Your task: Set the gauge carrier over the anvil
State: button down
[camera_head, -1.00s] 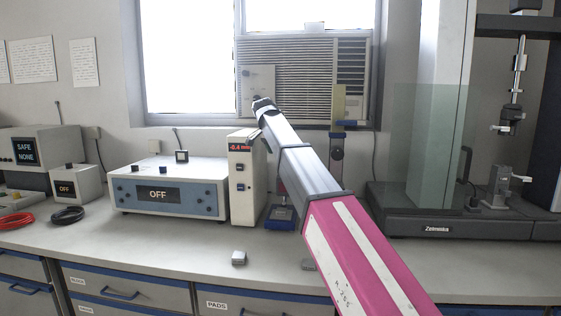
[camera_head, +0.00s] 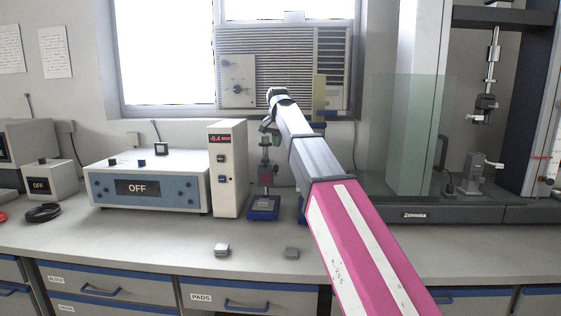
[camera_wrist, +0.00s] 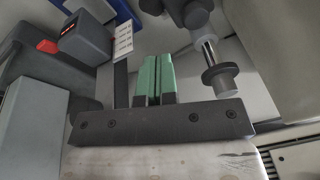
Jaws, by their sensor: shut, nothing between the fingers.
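A small bench stand with a blue base (camera_head: 263,208) stands right of the white display tower. A dark block with a reddish part, which looks like the gauge carrier (camera_head: 267,174), sits on its column above a small grey block that may be the anvil (camera_head: 264,200). My gripper (camera_head: 276,140) hangs above the stand near the column top. Its green fingers show pressed together and empty in the wrist view (camera_wrist: 153,72). There, a dark box with a red readout (camera_wrist: 85,40) and a rod with a dark disc (camera_wrist: 219,75) lie beyond the fingers; I cannot tell if they touch.
The white tower (camera_head: 227,170) is close on the left, beside an instrument box reading OFF (camera_head: 150,187). A glass shield and test machine (camera_head: 440,210) stand right. My arm hides some bench behind it.

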aim_at(266, 169)
jog(key=s+d+n+y, duration=0.2)
jog(key=d+n+y, duration=0.45)
jog(key=d, duration=0.55)
jog(key=s+a+r+x, duration=0.1)
jog(key=a+x, duration=0.1)
jog(key=x, duration=1)
jog(key=shift+a+f+h, duration=0.2)
jog(key=shift+f+h, duration=0.05)
jog(key=shift+h, duration=0.1)
jog(key=shift+n, duration=0.25)
jog(key=shift+s, duration=0.1)
jog(key=shift+s+a, duration=0.5)
jog(key=shift+a, duration=0.45)
jog(key=shift+d, duration=0.1)
